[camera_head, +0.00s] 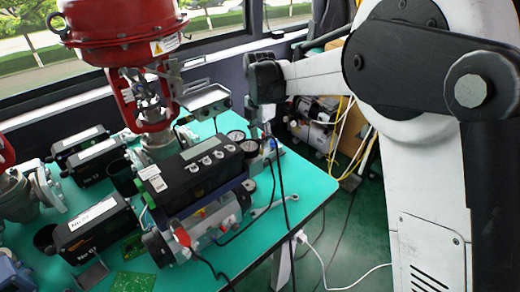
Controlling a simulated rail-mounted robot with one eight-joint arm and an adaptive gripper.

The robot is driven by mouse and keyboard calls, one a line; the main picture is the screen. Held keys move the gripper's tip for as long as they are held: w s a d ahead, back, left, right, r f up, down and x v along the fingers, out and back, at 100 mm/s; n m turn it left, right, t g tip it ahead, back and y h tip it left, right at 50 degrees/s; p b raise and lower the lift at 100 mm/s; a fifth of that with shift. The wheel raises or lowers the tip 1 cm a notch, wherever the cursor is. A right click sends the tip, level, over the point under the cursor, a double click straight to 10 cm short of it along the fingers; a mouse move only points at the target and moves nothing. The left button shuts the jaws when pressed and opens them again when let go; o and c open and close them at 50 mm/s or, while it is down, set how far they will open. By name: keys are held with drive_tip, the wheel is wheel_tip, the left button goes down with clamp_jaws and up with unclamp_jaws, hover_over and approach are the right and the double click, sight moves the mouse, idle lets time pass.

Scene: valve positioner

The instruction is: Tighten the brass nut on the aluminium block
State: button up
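My arm reaches in from the right, and its dark wrist (265,78) hangs over the far right part of the green table. My gripper (264,118) points down just behind the gauges; it is small and partly hidden, so I cannot tell its finger opening. The brass nut is too small or hidden to make out. A silvery metal body (215,222) sits under the front black positioner (198,170), but I cannot tell whether it is the aluminium block. Small parts (270,147) stand below my gripper, unclear at this size.
Two round gauges (237,136) stand beside the positioner. A wrench (272,207) lies on the green table (310,185), near its right edge. A red actuator (125,30) rises at the back left. Other positioners (95,228) fill the left. Cables hang over the front edge.

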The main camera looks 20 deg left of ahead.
drive_tip(key=shift+f, duration=1.8)
drive_tip(key=shift+c, duration=0.4)
clamp_jaws()
